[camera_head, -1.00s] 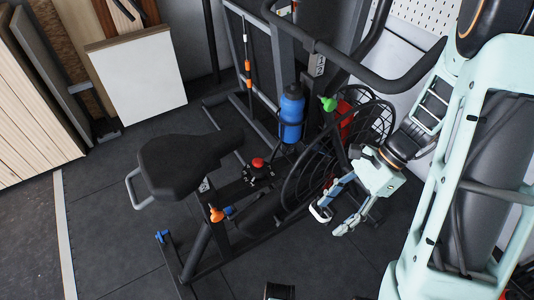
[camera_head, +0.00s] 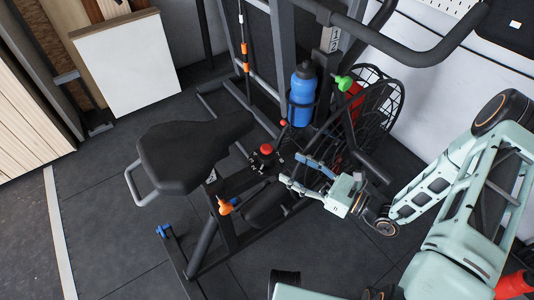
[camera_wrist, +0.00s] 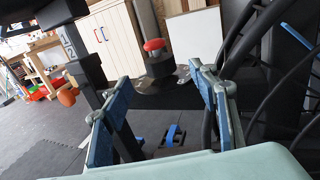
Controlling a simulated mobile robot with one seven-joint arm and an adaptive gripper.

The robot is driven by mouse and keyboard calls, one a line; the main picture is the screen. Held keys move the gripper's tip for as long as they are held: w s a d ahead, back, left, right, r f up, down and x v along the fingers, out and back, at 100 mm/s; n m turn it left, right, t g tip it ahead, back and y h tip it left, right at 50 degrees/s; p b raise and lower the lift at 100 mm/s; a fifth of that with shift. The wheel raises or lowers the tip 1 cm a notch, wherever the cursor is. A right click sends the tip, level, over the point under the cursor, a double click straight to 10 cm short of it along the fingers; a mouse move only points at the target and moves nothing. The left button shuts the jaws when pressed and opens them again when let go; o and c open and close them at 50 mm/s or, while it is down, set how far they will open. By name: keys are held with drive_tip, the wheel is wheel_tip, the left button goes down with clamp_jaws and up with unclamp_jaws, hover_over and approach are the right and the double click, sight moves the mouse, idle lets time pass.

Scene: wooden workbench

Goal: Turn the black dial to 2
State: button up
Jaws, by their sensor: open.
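A black dial unit with a red knob on top (camera_head: 266,149) sits low on the frame of the exercise bike, just right of the seat. Small pale marks show around its base, too small to read, so I cannot tell its setting. In the wrist view the red knob (camera_wrist: 154,45) stands upright on its black body (camera_wrist: 160,67), beyond and between my fingers. My gripper (camera_head: 291,168) is open and empty, to the right of the dial in the head view, with its fingers pointing toward it. It appears apart from the dial. Both blue-padded fingers show in the wrist view (camera_wrist: 160,78).
The black seat (camera_head: 190,150) is left of the dial. A blue bottle (camera_head: 302,95), a green knob (camera_head: 345,83) and the caged wheel (camera_head: 378,105) stand behind my gripper. An orange knob (camera_head: 225,207) is in front.

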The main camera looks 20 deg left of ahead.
sight(274, 158)
drive_tip(key=b+x, duration=0.1)
drive_tip(key=x, duration=0.9)
drive_tip(key=shift+s+a+b, duration=0.1)
drive_tip(key=shift+b, duration=0.3)
drive_tip(key=shift+c, duration=0.6)
drive_tip(key=c, duration=1)
